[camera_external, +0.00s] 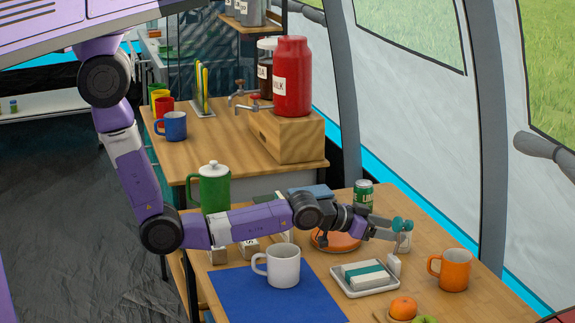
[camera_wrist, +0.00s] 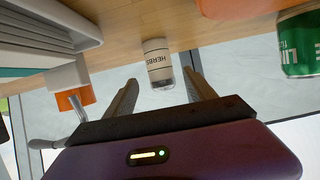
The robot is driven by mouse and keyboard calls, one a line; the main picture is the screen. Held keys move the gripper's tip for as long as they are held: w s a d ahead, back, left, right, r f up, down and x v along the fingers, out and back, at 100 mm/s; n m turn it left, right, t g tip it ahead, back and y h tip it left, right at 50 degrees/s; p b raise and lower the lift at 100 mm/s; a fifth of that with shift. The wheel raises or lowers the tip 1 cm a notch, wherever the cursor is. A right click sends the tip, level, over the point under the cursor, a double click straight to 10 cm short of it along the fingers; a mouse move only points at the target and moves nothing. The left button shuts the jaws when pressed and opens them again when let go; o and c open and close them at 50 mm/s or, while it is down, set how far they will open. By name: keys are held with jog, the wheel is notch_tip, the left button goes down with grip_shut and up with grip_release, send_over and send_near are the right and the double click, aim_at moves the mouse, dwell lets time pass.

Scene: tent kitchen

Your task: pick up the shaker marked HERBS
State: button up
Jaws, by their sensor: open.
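The shaker marked HERBS (camera_wrist: 158,62) is a small white cylinder with dark lettering and a grey end. In the wrist view it appears upside down, between and just beyond my open fingers. In the external view a white shaker (camera_external: 405,242), apparently the same one, stands at the far side of the table, partly hidden by my gripper. My gripper (camera_external: 391,229) is open and empty, reaching low over the table close to the shaker. In the wrist view my gripper (camera_wrist: 160,80) has one dark finger on each side of the shaker's image. Contact cannot be told.
A green can (camera_external: 363,195) and an orange dish (camera_external: 337,241) stand near my wrist. A tray with a stacked block (camera_external: 365,290), a small white block (camera_external: 394,265) and an orange mug (camera_external: 454,270) are nearby. A white mug (camera_external: 283,266) stands on the blue mat (camera_external: 235,290).

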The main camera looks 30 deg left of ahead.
aim_at(405, 247)
jog(key=shift+w+d+f, duration=0.5)
jog(key=shift+d+f, duration=0.05)
jog(key=shift+d, duration=0.05)
jog(key=shift+b+x, duration=0.35)
jog(key=shift+x, duration=2.8)
jog(key=shift+a+r, duration=0.1)
jog(key=shift+c, duration=0.4)
grip_shut()
jog(key=shift+r, duration=0.1)
